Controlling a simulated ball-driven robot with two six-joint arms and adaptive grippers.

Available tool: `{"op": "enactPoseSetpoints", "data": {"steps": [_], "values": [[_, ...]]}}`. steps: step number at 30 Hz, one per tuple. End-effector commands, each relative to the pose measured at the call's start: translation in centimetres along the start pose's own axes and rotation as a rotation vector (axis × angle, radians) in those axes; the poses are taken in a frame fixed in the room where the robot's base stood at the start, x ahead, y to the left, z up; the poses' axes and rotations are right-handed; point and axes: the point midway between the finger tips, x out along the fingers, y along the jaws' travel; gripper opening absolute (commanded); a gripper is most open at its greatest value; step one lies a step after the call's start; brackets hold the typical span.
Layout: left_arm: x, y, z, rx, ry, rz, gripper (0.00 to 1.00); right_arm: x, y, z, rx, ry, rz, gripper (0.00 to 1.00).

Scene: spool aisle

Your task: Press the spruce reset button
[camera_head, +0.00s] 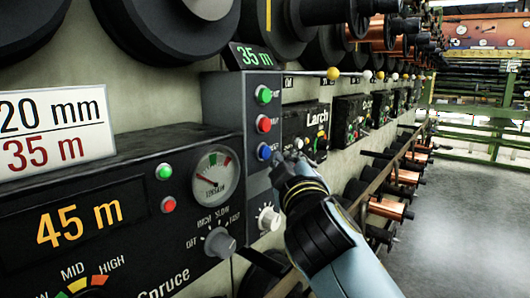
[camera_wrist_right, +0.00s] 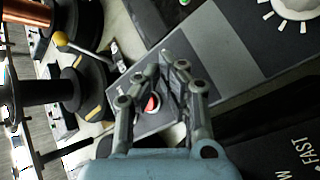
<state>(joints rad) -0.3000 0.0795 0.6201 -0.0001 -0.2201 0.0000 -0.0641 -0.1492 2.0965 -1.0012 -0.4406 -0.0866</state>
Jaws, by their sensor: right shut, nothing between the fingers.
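A grey control box (camera_head: 222,105) stands right of the black panel marked Spruce (camera_head: 130,200). It has a green button (camera_head: 264,94), a red button (camera_head: 264,125) and a blue button (camera_head: 264,152) in a column; their small labels are unreadable. My right gripper (camera_head: 278,160) is shut and empty, its tips just right of the blue button; whether they touch it I cannot tell. In the right wrist view, my right gripper's fingers (camera_wrist_right: 172,76) lie over the box face and the red button (camera_wrist_right: 152,104) shows beside them. The blue button is hidden there.
A white dial knob (camera_head: 268,218) sits below the buttons. A small 35 m display (camera_head: 252,57) tops the box. The Larch panel (camera_head: 305,130) and copper spools (camera_head: 390,208) line the wall to the right. The grey floor (camera_head: 465,230) at right is clear.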

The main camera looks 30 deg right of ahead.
Motion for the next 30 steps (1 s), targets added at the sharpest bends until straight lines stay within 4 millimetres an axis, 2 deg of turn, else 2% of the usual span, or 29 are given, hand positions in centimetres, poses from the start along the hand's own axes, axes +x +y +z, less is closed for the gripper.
{"op": "enactPoseSetpoints", "data": {"steps": [30], "values": [[0.13,-0.02,0.06,0.000,-0.001,0.000,0.40,0.63,-0.44,-0.47,0.000,0.000,0.000,0.00]]}}
